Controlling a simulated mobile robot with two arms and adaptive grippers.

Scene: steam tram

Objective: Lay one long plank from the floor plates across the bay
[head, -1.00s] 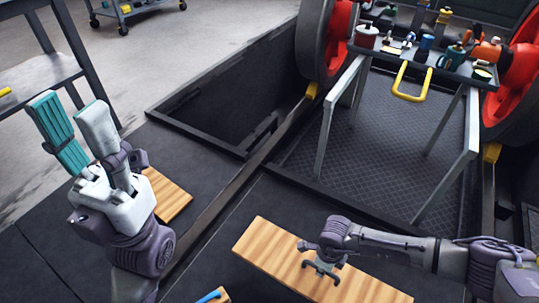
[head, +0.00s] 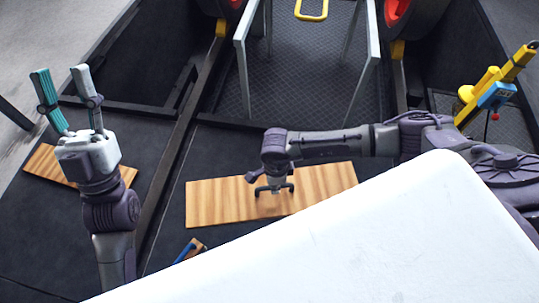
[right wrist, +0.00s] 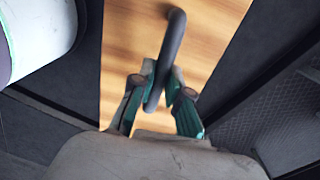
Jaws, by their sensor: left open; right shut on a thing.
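A long wooden plank (head: 225,203) lies on the dark floor plates (head: 200,160) in the middle of the head view. It fills much of the right wrist view (right wrist: 200,35) too. My right gripper (head: 274,187) is shut on a dark bar handle (right wrist: 172,50) over the plank. I cannot tell whether the plank is lifted. My left gripper (head: 61,72) is open and empty, fingers pointing up. It partly hides a second wooden plank (head: 45,163) on the left floor plates. An open dark bay (head: 150,62) lies beyond, left of the rail.
A dark rail (head: 168,170) runs between the two planks. Grey metal legs (head: 242,80) stand on the diamond-pattern plate (head: 300,95). A blue-handled item (head: 187,251) lies near the front. A yellow tool (head: 490,85) stands at the right, beside my right arm.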

